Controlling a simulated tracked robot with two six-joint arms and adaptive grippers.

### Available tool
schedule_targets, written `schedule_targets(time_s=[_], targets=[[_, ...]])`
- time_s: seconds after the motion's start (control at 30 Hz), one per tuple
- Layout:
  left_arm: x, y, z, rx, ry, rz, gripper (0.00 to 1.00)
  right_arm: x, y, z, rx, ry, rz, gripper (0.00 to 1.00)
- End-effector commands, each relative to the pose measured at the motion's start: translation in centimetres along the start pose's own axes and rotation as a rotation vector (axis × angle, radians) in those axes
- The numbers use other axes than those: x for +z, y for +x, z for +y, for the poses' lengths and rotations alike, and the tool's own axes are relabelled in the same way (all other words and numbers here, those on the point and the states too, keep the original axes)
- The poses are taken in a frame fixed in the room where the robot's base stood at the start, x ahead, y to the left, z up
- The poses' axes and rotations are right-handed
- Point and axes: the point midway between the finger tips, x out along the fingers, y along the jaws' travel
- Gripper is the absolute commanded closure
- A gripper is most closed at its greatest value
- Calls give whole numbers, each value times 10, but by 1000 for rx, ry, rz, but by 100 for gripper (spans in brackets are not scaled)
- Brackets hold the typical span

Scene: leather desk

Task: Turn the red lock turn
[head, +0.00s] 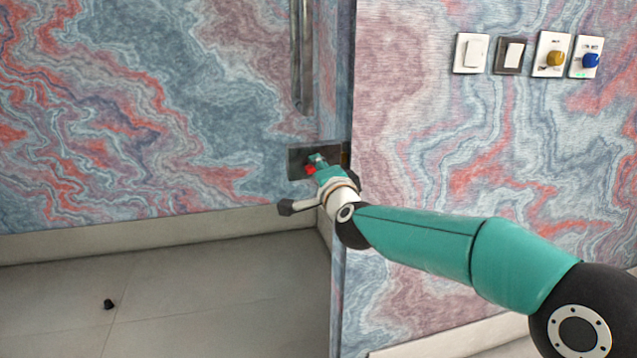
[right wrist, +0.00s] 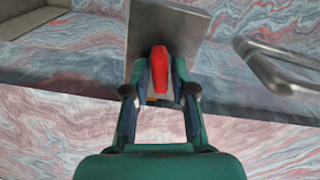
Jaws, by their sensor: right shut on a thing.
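The red lock turn (right wrist: 159,72) sits on a grey metal plate (right wrist: 198,28). In the head view, a little of the red turn (head: 310,170) shows at the plate (head: 298,158), beside the wall edge. My right gripper (right wrist: 160,82) has one finger on each side of the turn and is shut on it. In the head view my right gripper (head: 318,162) covers much of the plate and turn. My left gripper is not in view.
A vertical metal handle (head: 305,60) is above the plate, and it also shows in the right wrist view (right wrist: 280,75). Switches (head: 471,53) and knobs (head: 590,61) are on the right wall. A small black object (head: 109,304) lies on the otherwise clear floor at left.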

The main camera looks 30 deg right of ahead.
Motion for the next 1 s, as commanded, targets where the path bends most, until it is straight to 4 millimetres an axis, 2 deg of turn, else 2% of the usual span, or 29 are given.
schedule_targets(time_s=[0.03, 0.1, 0.4, 0.97, 1.0], targets=[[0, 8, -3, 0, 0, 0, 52, 0, 0, 6, 3, 39, 3, 100], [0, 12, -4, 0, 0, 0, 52, -1, 0, 6, 3, 90, 3, 100], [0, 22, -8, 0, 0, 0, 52, -1, 0, 6, 5, 234, 4, 100], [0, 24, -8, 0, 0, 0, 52, -1, 0, 6, 9, 272, 4, 100], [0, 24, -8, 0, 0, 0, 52, -1, 0, 6, 9, 271, 4, 74]])
